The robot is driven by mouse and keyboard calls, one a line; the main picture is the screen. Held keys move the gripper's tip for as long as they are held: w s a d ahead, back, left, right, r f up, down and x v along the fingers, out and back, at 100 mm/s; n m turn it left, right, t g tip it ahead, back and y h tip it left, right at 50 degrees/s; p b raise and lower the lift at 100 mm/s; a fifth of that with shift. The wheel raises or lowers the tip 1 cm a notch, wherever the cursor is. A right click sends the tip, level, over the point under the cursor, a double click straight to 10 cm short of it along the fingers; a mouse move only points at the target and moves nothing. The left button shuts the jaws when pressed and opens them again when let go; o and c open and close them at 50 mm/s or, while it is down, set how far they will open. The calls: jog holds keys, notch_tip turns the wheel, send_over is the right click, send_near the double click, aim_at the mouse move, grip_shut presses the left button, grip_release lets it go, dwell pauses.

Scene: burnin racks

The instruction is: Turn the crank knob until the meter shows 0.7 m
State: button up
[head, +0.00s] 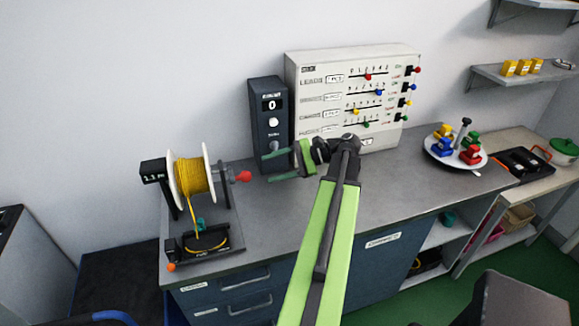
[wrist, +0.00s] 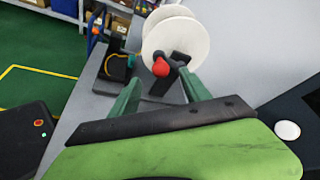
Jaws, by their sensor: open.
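The crank knob (head: 243,176) is a red ball on a short crank at the right side of a white spool wound with yellow cord (head: 194,176). The meter (head: 153,171) is a small black box left of the spool and appears to read 1.1 m. My gripper (head: 272,168) is open and empty, to the right of the knob and apart from it. In the wrist view, my two green fingers (wrist: 160,92) point toward the spool (wrist: 172,35), and the red knob (wrist: 161,67) shows beyond and between their tips.
A dark counter unit (head: 269,118) reading 0 stands close behind my gripper. A white panel with sliders (head: 335,75) stands right of it. A round tray (head: 455,162) with coloured pieces is at the right.

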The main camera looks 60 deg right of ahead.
aim_at(249, 175)
jog(key=b+x, duration=0.2)
jog(key=x, duration=0.8)
jog(key=shift+w+a+b, duration=0.15)
jog(key=shift+b, duration=0.2)
grip_shut()
notch_tip(249, 175, down, 3)
jog(key=b, duration=0.2)
jog(key=shift+r+b, duration=0.2)
jog(key=shift+b, duration=0.1)
jog(key=shift+f, duration=0.1)
